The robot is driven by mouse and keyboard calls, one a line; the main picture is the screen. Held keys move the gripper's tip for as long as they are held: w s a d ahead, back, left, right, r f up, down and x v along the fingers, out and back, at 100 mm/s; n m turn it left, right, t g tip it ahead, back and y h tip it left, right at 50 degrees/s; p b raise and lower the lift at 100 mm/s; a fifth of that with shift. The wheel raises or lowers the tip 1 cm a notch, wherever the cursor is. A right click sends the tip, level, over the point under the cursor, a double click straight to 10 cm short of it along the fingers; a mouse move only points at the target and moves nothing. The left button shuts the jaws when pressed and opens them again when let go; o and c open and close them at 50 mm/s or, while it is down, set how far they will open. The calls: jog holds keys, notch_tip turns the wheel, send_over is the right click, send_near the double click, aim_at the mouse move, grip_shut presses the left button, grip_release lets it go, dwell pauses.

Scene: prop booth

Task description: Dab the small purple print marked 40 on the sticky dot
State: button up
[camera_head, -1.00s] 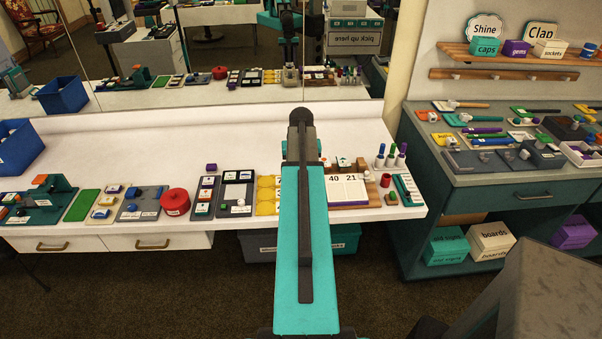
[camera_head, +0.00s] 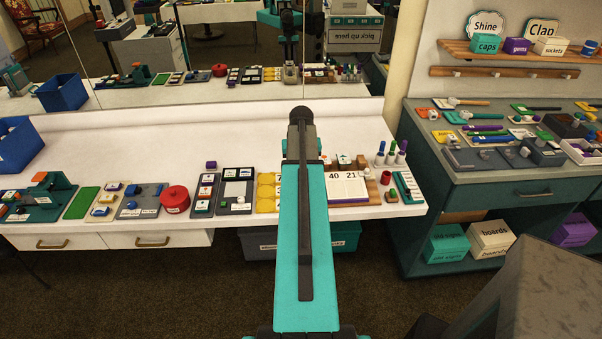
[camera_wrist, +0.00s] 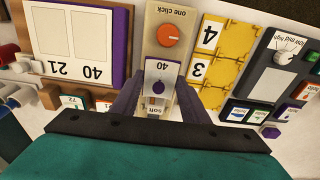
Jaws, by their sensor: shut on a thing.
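In the wrist view, the small print marked 40 (camera_wrist: 157,70) is a pale tile with a purple knob. It sits between the purple-grey fingers of my gripper (camera_wrist: 158,96), which is shut on it. The print overlaps the tan one-click board in this view; I cannot tell if it touches it. I cannot pick out the sticky dot. My arm hides the gripper in the head view.
The tan board (camera_wrist: 151,43) with an orange dial (camera_wrist: 168,36) lies just beyond the print. Yellow numbered plates (camera_wrist: 227,45) and a dark grey dial board (camera_wrist: 268,75) are at the right. Brown blocks (camera_wrist: 50,97) with labelled tiles are at the left.

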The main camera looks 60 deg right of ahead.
jog(key=shift+f, duration=0.6)
dwell(2.1)
jog(key=shift+r, duration=0.1)
jog(key=shift+r+p, duration=1.6)
jog(key=shift+r, duration=1.4)
jog(key=shift+w, duration=0.1)
